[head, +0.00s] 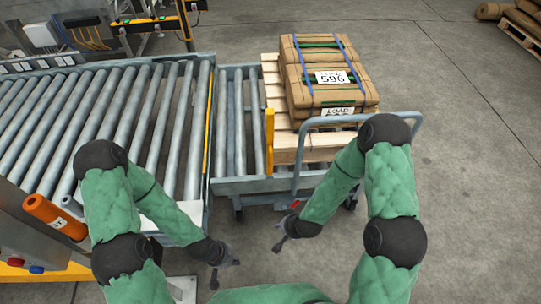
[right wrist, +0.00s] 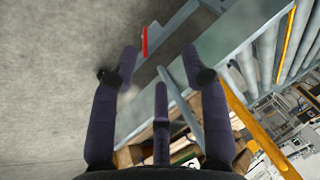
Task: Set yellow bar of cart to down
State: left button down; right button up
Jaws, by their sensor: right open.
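The cart (head: 262,184) has rollers and a grey tube handle, and stands against the right side of the roller conveyor. Its yellow bar (head: 269,140) stands upright beside the pallet; it also shows in the right wrist view (right wrist: 252,122), right of my fingers. My right gripper (head: 283,238) is open and empty in front of the cart, below its front edge. In the right wrist view its fingers (right wrist: 160,70) are spread, with nothing between them, apart from the yellow bar. My left gripper (head: 224,274) hangs in front of the conveyor's corner, with its fingers spread and empty.
A wooden pallet (head: 284,104) on the cart carries strapped brown packages (head: 322,75). The cart's handle (head: 299,160) rises near my right arm. A red piece (right wrist: 145,42) sits low at the cart's front. The conveyor (head: 120,110) fills the left.

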jog(key=w+a+r+t+h+b, duration=0.2)
jog(key=w+r+t+h, duration=0.1)
jog(key=w+r+t, duration=0.3)
jog(key=w+a+r+t+h+b, duration=0.2)
jog(key=w+r+t, duration=0.1)
jog(key=w+r, duration=0.5)
jog(key=b+x, duration=0.1)
jog(key=x, duration=0.3)
jog(key=b+x, duration=0.1)
jog(key=x, duration=0.2)
jog(key=b+x, duration=0.1)
jog(key=x, duration=0.3)
jog(key=shift+w+a+f+b, duration=0.2)
jog(key=shift+w+f+b, duration=0.05)
jog(key=shift+w+b, duration=0.1)
jog(key=shift+c, duration=0.3)
grip_shut()
